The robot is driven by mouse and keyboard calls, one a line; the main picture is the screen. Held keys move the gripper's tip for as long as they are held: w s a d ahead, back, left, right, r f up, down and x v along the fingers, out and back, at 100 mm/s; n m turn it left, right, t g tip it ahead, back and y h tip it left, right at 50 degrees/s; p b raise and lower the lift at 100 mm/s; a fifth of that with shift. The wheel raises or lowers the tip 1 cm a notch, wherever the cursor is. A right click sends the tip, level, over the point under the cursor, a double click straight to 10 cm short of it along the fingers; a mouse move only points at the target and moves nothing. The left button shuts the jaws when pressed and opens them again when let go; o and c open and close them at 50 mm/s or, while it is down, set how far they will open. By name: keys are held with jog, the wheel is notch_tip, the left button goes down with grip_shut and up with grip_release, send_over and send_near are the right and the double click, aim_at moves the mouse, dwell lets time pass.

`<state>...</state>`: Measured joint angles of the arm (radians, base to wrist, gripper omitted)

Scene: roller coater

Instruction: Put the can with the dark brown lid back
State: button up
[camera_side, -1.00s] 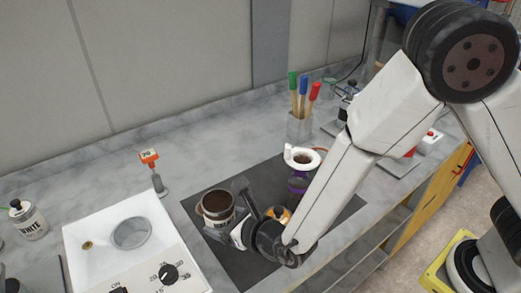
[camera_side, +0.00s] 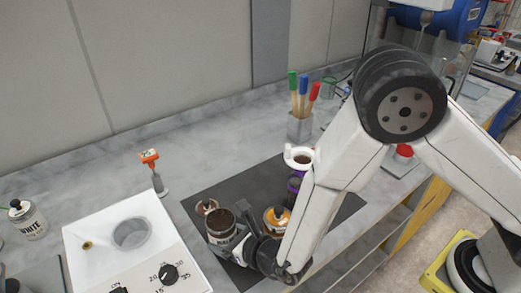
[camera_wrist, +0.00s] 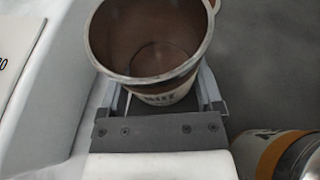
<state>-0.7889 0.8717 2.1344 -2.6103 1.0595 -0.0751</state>
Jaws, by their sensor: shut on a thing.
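A can (camera_side: 221,228) with a dark brown top or inside and a white label stands upright at the front left of the dark mat (camera_side: 250,182). My gripper (camera_side: 238,240) is shut on its side. In the wrist view the can (camera_wrist: 150,45) is between my fingers (camera_wrist: 160,108) and looks open, with a brown inside and no lid on top. A round brown-rimmed piece with a knob (camera_side: 207,207) shows just behind it, partly hidden; I cannot tell whether it is a loose lid or a lidded can. Whether the can touches the mat is unclear.
An orange-topped can (camera_side: 277,218) stands right of my gripper. A white can (camera_side: 29,222) stands far left.

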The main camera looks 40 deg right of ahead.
jog(key=shift+f, duration=0.3)
jog(key=shift+f, duration=0.2)
jog(key=o, duration=1.2)
jog(key=shift+s, duration=0.1)
jog(key=shift+v, duration=3.8)
